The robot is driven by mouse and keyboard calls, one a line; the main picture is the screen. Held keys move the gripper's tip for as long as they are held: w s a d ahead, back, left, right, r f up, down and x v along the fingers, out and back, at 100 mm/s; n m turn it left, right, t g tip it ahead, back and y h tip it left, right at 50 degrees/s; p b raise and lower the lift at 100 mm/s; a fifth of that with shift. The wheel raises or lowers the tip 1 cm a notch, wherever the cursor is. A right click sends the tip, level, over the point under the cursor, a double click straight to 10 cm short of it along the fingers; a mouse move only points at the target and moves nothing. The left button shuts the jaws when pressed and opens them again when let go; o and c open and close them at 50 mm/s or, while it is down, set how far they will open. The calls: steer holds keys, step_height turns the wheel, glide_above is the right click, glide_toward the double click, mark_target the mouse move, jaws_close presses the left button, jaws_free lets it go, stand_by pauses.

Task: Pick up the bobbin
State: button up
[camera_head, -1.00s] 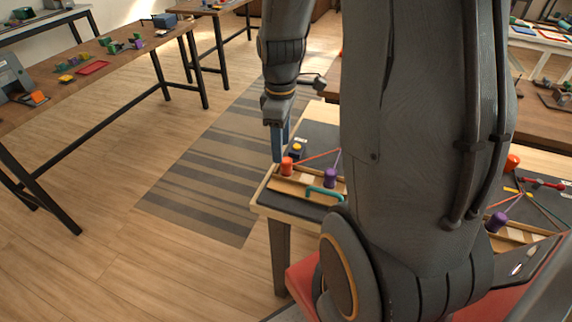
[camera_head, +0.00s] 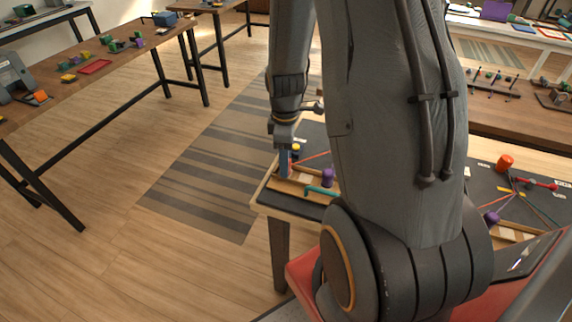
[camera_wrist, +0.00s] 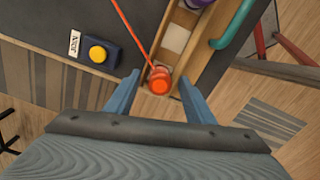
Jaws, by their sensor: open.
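An orange-red bobbin (camera_wrist: 160,80) stands at the end of a wooden tray (camera_wrist: 173,62), with an orange cord running up from it in the wrist view. My gripper (camera_wrist: 160,99) is open, with one blue finger on each side of the bobbin; I cannot tell whether either touches it. In the head view my gripper (camera_head: 285,165) is low over the left end of the workbench and largely hides this bobbin. A purple bobbin (camera_head: 327,177) stands farther along the tray; its edge shows at the top of the wrist view (camera_wrist: 197,3).
A teal handle (camera_head: 320,192) curves along the tray's front. A dark box with a yellow button (camera_wrist: 98,54) sits left of the bobbin in the wrist view. Another orange bobbin (camera_head: 504,163) and purple bobbin (camera_head: 491,217) stand farther right. Floor lies beyond the bench's left edge.

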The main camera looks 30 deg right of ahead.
steer(key=shift+f, duration=0.35)
steer(key=c, duration=1.2)
steer(key=shift+o, duration=0.2)
steer(key=shift+r, duration=0.1)
